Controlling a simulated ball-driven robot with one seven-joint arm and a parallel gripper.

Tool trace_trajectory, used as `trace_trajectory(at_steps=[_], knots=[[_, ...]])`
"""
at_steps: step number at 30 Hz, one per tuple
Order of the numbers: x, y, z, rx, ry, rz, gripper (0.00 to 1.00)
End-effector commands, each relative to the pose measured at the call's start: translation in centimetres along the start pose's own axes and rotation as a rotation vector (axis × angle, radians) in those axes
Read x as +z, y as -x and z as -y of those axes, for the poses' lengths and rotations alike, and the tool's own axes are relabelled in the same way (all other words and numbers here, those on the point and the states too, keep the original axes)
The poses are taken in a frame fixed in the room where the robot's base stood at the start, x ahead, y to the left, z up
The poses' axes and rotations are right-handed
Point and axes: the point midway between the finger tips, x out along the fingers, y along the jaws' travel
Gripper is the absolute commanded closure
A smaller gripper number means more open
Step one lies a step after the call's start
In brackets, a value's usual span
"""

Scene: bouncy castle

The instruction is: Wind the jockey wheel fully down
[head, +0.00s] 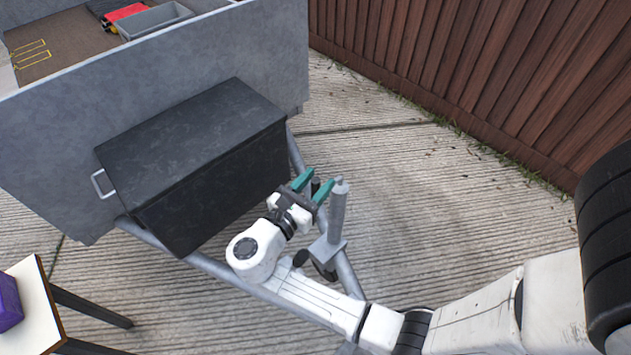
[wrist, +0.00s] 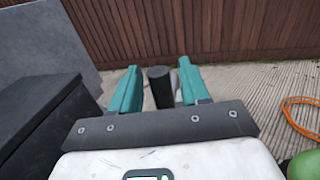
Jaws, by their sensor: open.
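The jockey wheel's grey upright tube (head: 337,212) stands on the trailer's drawbar in the head view, with a clamp-like bracket at its lower part. Its wheel is not clearly visible. A short black upright grip (head: 316,184), which looks like the winding handle's knob, is just left of the tube's top. My gripper (head: 323,181) is open with its teal fingers on either side of this grip. In the wrist view the black grip (wrist: 160,88) stands between the fingertips, with gaps on both sides. A pale shape shows behind the right finger, too hidden to name.
A black box (head: 190,150) sits on the drawbar (head: 190,259) beside my arm, before the grey trailer wall (head: 60,130). A brown fence (head: 480,70) runs behind. A table (head: 35,300) holds a purple object. An orange cable (wrist: 292,115) lies on the open concrete.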

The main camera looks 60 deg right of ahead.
Motion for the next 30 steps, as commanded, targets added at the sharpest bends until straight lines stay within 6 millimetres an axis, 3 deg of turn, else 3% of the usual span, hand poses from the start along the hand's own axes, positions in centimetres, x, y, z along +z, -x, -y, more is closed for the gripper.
trace_trajectory(at_steps=[8,22,30], knots=[[-0.01,-0.08,0.01,0.0,0.0,0.0,0.56],[-0.02,-0.05,0.01,0.0,0.0,0.0,1.0],[-0.02,-0.04,0.0,0.0,0.0,0.0,1.0]])
